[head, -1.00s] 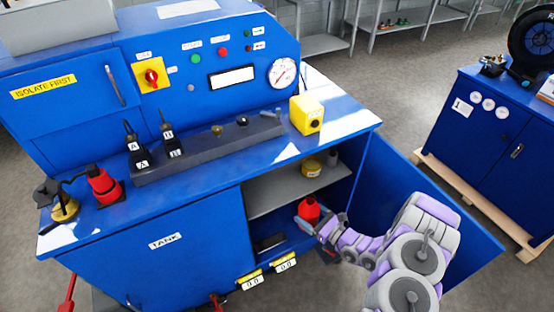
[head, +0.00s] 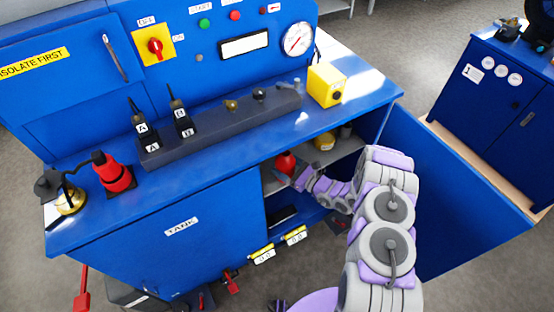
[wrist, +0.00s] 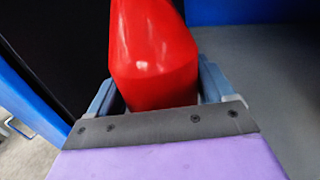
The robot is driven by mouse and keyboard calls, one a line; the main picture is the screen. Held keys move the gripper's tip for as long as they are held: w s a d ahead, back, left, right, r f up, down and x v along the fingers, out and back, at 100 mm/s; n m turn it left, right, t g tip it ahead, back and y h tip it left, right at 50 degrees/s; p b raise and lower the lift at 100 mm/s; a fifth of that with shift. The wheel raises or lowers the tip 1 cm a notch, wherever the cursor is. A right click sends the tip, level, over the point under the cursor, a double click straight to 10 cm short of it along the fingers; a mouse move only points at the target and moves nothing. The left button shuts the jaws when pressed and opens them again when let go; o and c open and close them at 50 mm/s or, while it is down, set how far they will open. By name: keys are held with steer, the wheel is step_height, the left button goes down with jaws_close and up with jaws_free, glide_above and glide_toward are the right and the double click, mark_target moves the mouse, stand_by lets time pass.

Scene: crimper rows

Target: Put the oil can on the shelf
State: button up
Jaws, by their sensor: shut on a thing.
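My gripper (head: 289,170) is shut on the red oil can (head: 284,162), inside the open cabinet under the bench top. In the wrist view the red can (wrist: 155,60) stands up between the blue-grey fingers (wrist: 160,95), its body narrowing towards the top. The grey shelf (head: 335,158) is partly hidden by my arm. The can is at about the shelf's height near its left part; I cannot tell whether it touches the shelf. In the wrist view a grey surface (wrist: 265,80) lies to the right of the can.
A yellow tin (head: 324,142) and a small grey item stand further back on the shelf. The open blue door (head: 455,200) is right of my arm. A yellow box (head: 327,84) and another red can-like object (head: 114,173) are on the bench top.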

steer(key=x, duration=0.6)
steer(key=shift+w+d+f+b, duration=0.15)
steer(key=shift+w+f+b, duration=0.2)
steer(key=shift+b, duration=0.05)
steer(key=shift+w, duration=0.3)
steer(key=shift+w+d, duration=0.3)
steer(key=shift+d, duration=0.1)
steer(key=shift+w, duration=0.25)
steer(key=f, duration=0.1)
steer(key=f+b, duration=0.1)
steer(key=f, duration=0.1)
steer(key=shift+s+a+f, duration=0.1)
steer(key=shift+a+f, duration=0.2)
steer(key=shift+a, duration=0.4)
steer(key=o, duration=1.1)
steer(key=shift+d+r, duration=0.1)
steer(key=shift+d, duration=0.45)
steer(key=shift+s+d, duration=0.4)
steer(key=p+v, duration=0.2)
steer(key=v, duration=0.8)
steer(key=shift+d, duration=0.2)
